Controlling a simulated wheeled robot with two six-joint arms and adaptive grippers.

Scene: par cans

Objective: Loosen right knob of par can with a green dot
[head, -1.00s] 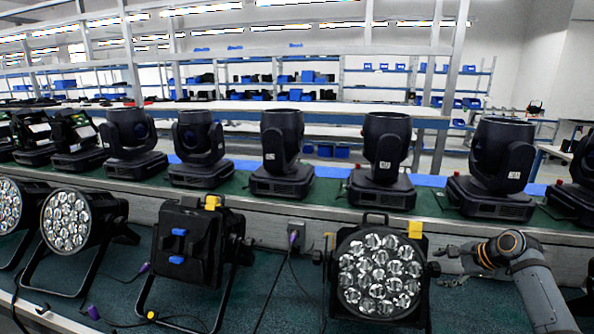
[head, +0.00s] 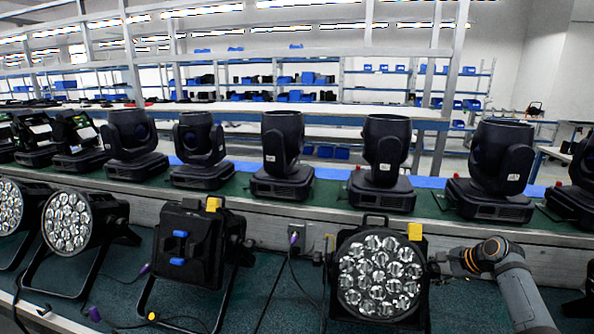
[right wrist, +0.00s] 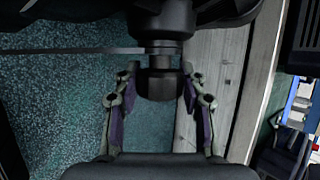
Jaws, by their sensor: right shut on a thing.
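The par can (head: 378,272) at the front right faces me with its round cluster of lenses and a yellow tab on its top right corner. I cannot make out a green dot on it. My right gripper (head: 438,262) is at its right side, coming in from the right. In the right wrist view, the dark right knob (right wrist: 160,84) sits between the two fingers of my right gripper (right wrist: 158,100), which is shut on it. The head view hides most of the knob behind the fingers. My left gripper is not in view.
Another par can (head: 186,250) with blue clips stands to the left, and more stand at the far left. Several moving-head lights (head: 382,165) line the green-topped bench behind. A purple-tipped cable (head: 293,240) hangs between the par cans.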

